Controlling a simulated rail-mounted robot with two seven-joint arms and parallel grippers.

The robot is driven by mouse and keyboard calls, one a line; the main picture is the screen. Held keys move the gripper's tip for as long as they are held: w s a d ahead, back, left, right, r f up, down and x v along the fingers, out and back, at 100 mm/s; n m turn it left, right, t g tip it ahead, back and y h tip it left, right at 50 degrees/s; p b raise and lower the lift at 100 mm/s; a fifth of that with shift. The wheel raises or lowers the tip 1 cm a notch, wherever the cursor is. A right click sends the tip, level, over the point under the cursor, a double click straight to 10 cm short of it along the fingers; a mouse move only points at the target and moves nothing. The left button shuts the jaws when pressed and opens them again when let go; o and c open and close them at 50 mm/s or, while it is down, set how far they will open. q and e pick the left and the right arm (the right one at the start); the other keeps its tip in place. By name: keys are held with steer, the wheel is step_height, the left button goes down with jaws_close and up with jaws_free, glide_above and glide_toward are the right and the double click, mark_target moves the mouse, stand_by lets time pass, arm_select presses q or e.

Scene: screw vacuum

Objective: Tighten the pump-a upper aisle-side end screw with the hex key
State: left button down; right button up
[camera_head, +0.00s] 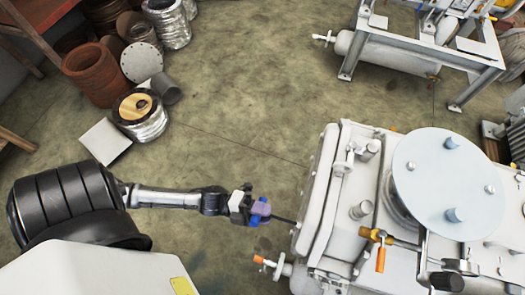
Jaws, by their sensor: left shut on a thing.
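My left gripper (248,207) reaches in from the left and is shut on the hex key (263,211), which has a blue handle. The key's thin dark shaft points right and slightly down toward the left end of the large white pump (336,197). The shaft's tip is at or very near the edge of that end cover (316,188). I cannot tell whether it touches a screw, as the screws on the end face are too small or hidden from here. My right gripper is not in view.
A valve with an orange handle (259,259) juts from the pump's lower left side. A round grey disc (437,180) sits on top of the pump. A second machine on a frame (400,52) stands at the back. Pots, foil-wrapped rolls and a box (104,141) lie back left. The middle floor is clear.

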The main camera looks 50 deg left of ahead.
arm_select(q)
steer(key=shift+p, duration=0.5)
stand_by(0.8)
stand_by(0.4)
steer(key=shift+w+d, duration=0.15)
stand_by(0.5)
steer(key=shift+m, duration=1.2)
steer(key=m+g+h, duration=0.1)
steer(key=m, duration=0.3)
steer(key=shift+d+f, duration=0.1)
steer(key=shift+f, duration=0.05)
steer(key=m, duration=0.3)
steer(key=m+g+b, duration=0.1)
steer(key=m, duration=0.2)
steer(key=shift+g+h, duration=0.3)
